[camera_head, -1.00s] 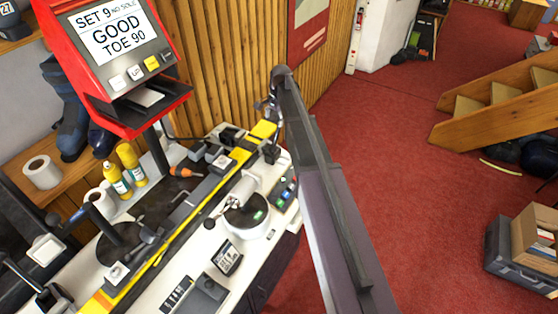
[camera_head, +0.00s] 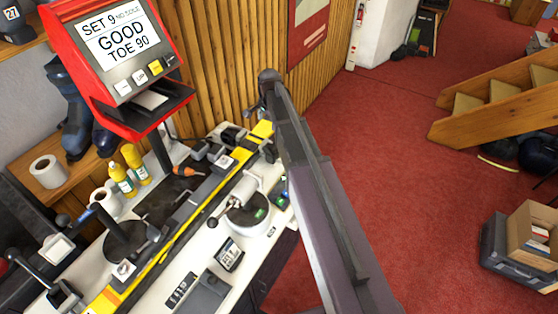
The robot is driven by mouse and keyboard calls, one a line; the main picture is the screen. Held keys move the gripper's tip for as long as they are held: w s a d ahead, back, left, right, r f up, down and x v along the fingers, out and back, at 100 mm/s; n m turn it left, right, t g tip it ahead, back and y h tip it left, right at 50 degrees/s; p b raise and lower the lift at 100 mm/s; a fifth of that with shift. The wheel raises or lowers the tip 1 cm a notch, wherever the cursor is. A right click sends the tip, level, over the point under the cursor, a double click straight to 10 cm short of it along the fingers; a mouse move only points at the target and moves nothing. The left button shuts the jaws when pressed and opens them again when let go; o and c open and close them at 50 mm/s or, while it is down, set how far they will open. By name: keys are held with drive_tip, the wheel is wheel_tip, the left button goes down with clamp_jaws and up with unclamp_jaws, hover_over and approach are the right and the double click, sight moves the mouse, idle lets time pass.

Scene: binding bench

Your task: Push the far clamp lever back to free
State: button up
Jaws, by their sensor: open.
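A long ski with yellow edges (camera_head: 178,236) lies across the white bench. A dark clamp (camera_head: 224,161) holds or stands by its far part; I cannot make out which way its lever points. A lever with a black knob (camera_head: 212,222) stands beside a white cylinder nearer the middle. My arm crosses the far right end of the bench and hides part of it. My gripper (camera_head: 255,113) shows only as a small sliver behind the arm's end, above the bench's far end. It is open, and I see nothing in it.
A red screen unit (camera_head: 118,55) reading GOOD TOE 90 stands behind the bench. Yellow bottles (camera_head: 130,172) and paper rolls (camera_head: 48,171) are at the left. More levers (camera_head: 62,218) stand at the near left.

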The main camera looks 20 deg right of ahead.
drive_tip(key=shift+r+p, duration=4.6)
drive_tip(key=shift+r, duration=0.25)
drive_tip(key=s+f+n+b, duration=0.8)
drive_tip(key=s+f+b, duration=0.5)
drive_tip(key=s, duration=0.5)
drive_tip(key=shift+f+g+b, duration=0.3)
drive_tip(key=shift+f+b, duration=0.1)
drive_tip(key=shift+c, duration=0.2)
drive_tip(key=shift+s, duration=0.1)
drive_tip(key=c, duration=0.3)
drive_tip(key=shift+s+n, duration=0.3)
drive_tip(key=shift+s, duration=0.1)
drive_tip(key=c, duration=0.4)
drive_tip(key=s+n, duration=0.1)
drive_tip(key=s, duration=0.1)
drive_tip(key=s+n, duration=0.1)
drive_tip(key=s, duration=0.3)
drive_tip(key=shift+f+n+h+b, duration=0.3)
drive_tip(key=shift+f+n+b, duration=0.05)
drive_tip(key=shift+n, duration=0.05)
clamp_jaws()
drive_tip(key=shift+s+n, duration=0.3)
drive_tip(key=shift+s, duration=0.1)
